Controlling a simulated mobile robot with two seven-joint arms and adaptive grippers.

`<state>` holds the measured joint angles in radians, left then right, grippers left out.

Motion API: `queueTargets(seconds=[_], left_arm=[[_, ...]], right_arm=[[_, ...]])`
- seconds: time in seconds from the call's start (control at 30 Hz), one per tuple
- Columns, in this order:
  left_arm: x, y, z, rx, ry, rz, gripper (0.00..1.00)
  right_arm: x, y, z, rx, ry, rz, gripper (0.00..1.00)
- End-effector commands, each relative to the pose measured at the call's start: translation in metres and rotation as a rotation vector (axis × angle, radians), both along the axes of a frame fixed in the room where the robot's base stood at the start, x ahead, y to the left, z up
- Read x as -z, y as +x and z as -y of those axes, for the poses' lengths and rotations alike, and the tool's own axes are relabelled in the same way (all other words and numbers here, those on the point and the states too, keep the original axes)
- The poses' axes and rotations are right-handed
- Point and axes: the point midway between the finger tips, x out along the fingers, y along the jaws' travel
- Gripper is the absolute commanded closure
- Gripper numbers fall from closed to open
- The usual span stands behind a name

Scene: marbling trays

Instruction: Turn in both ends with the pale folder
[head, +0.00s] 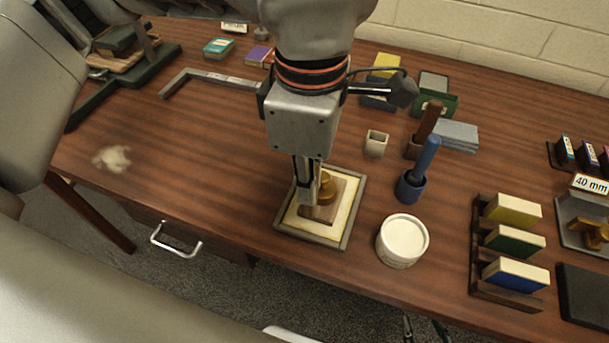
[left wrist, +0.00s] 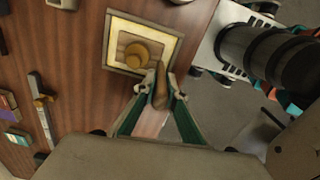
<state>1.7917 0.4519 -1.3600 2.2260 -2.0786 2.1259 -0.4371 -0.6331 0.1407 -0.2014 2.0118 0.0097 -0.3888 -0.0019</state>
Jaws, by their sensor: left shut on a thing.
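The grey-framed tray (head: 345,238) holds a cream sheet (head: 292,218), a flat wooden board (head: 320,213) and a brass-coloured knob (head: 327,188). My left gripper (head: 306,200) points down over the tray's left half in the head view, beside the knob. In the left wrist view it (left wrist: 163,90) is shut on a narrow tan piece, apparently the pale folder (left wrist: 159,96), near the tray's edge (left wrist: 122,69). The head view mostly hides this piece, and contact with the sheet cannot be told. Thin dark and green parts, apparently my right gripper (head: 422,329), show beyond the front edge.
A white tub (head: 402,240) stands close right of the tray. Blue (head: 425,165) and brown (head: 428,120) handled tools stand upright behind it. A rack (head: 478,270) with coloured blocks stands further right. A grey square (head: 180,83) lies behind left; a pale scrap (head: 112,158) lies far left.

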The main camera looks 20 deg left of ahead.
Motion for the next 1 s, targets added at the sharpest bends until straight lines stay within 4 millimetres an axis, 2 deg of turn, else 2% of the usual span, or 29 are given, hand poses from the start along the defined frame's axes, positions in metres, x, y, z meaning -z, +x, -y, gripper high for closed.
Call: queueTargets(seconds=[0.37,1.0], left_arm=[[0.000,0.000,0.000,-0.001,0.000,-0.001,1.00],[0.000,0.000,0.009,0.000,0.000,-0.001,1.00]], right_arm=[[-0.003,0.006,0.000,0.000,0.000,0.011,0.60],[0.002,-0.004,0.000,0.001,-0.001,-0.008,0.60]])
